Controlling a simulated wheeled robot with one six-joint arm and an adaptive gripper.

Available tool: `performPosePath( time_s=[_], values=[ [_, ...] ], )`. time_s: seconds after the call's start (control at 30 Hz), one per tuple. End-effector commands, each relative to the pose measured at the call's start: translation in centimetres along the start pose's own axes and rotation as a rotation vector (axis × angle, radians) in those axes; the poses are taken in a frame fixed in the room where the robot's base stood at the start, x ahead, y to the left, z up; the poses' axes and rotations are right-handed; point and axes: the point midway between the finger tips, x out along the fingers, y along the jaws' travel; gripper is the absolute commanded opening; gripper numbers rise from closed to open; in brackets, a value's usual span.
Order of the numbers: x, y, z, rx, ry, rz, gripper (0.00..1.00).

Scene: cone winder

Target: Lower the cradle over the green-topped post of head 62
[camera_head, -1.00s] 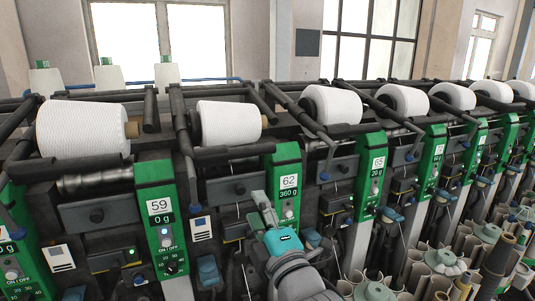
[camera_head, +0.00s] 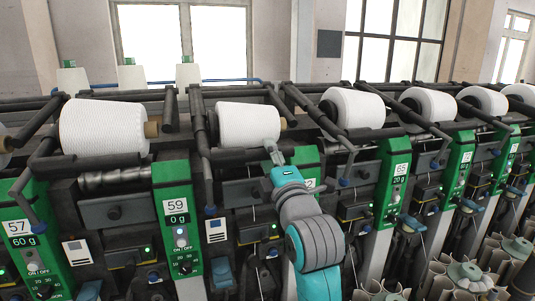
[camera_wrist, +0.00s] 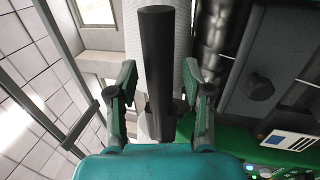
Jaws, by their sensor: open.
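The green-topped post of head 62 (camera_head: 306,157) stands behind and right of my gripper in the head view; my arm hides most of its number plate, and only a "2" shows. The cradle (camera_head: 236,154) of this head has a dark front bar below a white cone (camera_head: 248,124). My gripper (camera_head: 273,151) is at the right end of that bar. In the wrist view, the dark bar (camera_wrist: 157,50) runs between the two open fingers of my gripper (camera_wrist: 158,78), with the white cone behind it. Whether a finger touches the bar cannot be told.
Head 59 (camera_head: 177,205) with its own white cone (camera_head: 103,128) stands to the left. Head 65 (camera_head: 396,180) and further heads continue to the right. Tubes and bobbins (camera_head: 465,275) fill the lower right. A wall and windows lie behind the machine.

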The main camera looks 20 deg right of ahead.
Motion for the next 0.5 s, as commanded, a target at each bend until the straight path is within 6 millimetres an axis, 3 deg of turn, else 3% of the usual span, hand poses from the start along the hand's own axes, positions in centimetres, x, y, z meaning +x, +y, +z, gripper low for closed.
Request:
performPosePath(
  time_s=[0.2, 0.5],
  values=[
    [1.5, 0.1, 0.0, 0.000, 0.000, 0.001, 0.51],
    [1.6, 0.0, 0.0, 0.000, 0.000, 0.001, 0.48]
  ],
)
